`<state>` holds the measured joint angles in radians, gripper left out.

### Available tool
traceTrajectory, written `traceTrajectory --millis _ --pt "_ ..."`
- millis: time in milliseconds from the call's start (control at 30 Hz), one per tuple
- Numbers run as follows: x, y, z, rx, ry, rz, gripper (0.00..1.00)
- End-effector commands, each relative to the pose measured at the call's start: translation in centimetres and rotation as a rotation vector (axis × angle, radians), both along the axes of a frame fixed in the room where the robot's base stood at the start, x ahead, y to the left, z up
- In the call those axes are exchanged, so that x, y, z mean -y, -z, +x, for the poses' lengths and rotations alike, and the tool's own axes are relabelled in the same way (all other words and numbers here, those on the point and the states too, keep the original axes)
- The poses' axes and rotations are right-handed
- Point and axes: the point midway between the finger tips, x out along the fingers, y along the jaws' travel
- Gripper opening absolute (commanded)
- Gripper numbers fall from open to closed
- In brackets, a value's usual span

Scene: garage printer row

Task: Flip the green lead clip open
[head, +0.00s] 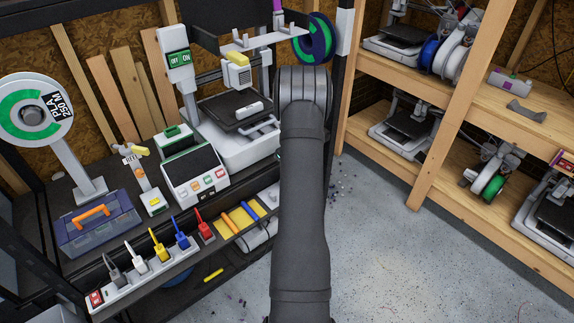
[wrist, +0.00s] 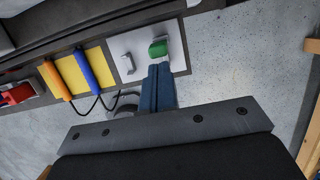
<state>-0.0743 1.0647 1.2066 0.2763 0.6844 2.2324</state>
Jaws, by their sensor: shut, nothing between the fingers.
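The green lead clip (wrist: 158,48) shows in the wrist view as a small green block on a pale plate (wrist: 122,44), near the plate's right side. My gripper (wrist: 160,68) has its blue fingers together and empty. Their tips are just below the green clip in the picture; I cannot tell whether they touch it. The fingers hide part of the plate and perhaps the clip's lower end. In the head view my arm covers this spot, so neither clip nor gripper shows there.
A small grey handle (wrist: 127,64) stands on the plate, left of the clip. A yellow panel (head: 240,222) holds an orange tool (wrist: 58,80) and a blue tool (wrist: 86,69) with dark cables. A red switch (head: 202,224) stands further left. Bare floor (head: 380,250) lies right of the bench.

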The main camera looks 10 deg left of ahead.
Motion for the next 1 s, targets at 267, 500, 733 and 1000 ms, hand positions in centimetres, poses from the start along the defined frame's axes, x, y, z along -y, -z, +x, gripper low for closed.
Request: traceTrajectory --millis 267,500,733,1000 --pt "-0.3 -1.9 0.4 0.004 -0.001 0.0 0.0" --pt "-1.1 -6.6 1.1 0.004 -0.001 0.0 0.0" --pt "-1.5 -9.3 1.6 0.002 -0.001 0.0 0.0" --pt "-1.6 -9.8 1.6 -0.001 0.0 -0.001 0.0"
